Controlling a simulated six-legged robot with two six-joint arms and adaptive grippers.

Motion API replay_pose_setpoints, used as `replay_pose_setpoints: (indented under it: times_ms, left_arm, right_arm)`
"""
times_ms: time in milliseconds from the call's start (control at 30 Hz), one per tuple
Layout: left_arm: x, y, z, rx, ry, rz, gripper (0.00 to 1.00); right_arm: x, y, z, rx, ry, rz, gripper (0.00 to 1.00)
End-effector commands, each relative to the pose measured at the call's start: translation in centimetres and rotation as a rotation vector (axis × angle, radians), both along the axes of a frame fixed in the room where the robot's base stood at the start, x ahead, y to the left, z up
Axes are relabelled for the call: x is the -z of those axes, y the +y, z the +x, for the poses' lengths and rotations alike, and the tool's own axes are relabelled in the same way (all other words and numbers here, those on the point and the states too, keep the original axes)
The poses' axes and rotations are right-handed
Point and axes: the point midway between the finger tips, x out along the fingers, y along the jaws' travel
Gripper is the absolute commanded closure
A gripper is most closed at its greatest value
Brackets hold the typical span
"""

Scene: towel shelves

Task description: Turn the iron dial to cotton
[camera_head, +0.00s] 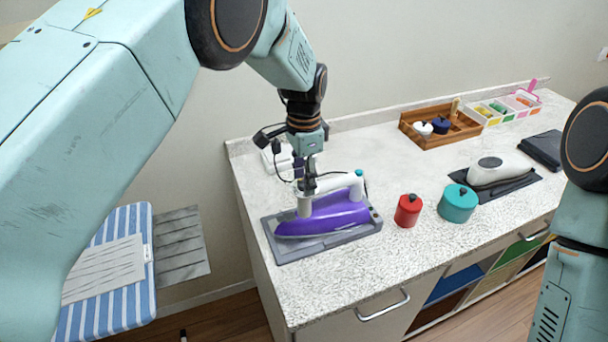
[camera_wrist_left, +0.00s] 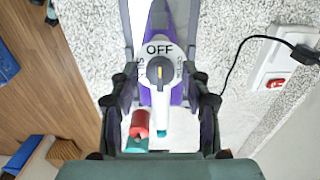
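The purple and white iron (camera_head: 330,218) lies on a grey rest (camera_head: 290,252) at the counter's left end. Other ring words are partly hidden, and I cannot read "cotton". My left gripper (camera_head: 308,188) points down over the iron's handle. In the left wrist view its fingers (camera_wrist_left: 161,80) are apart on either side of the dial, with small gaps. My right gripper is out of view.
A red canister (camera_head: 408,211) and a teal canister (camera_head: 458,203) stand right of the iron. A white switch box (camera_wrist_left: 272,72) with a black cord is close by. A wooden tray (camera_head: 440,132) stands farther back. A striped ironing board (camera_head: 112,290) is left of the counter.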

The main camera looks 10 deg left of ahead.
Motion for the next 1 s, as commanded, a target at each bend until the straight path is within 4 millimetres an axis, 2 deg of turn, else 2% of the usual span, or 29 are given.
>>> replay_pose_setpoints:
  times_ms: [67,500,767,1000]
  left_arm:
    - [-0.02,0.01,-0.01,0.000,0.000,0.000,0.62]
    - [-0.02,-0.02,0.00,0.000,0.000,0.000,0.99]
    - [-0.02,0.01,-0.01,-0.020,0.000,0.000,1.00]
    - [-0.07,0.03,-0.01,-0.137,0.002,0.000,1.00]
  right_arm:
    - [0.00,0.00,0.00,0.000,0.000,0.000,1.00]
    - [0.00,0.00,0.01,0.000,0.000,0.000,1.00]
    - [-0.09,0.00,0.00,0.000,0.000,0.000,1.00]
    - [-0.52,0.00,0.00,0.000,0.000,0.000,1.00]
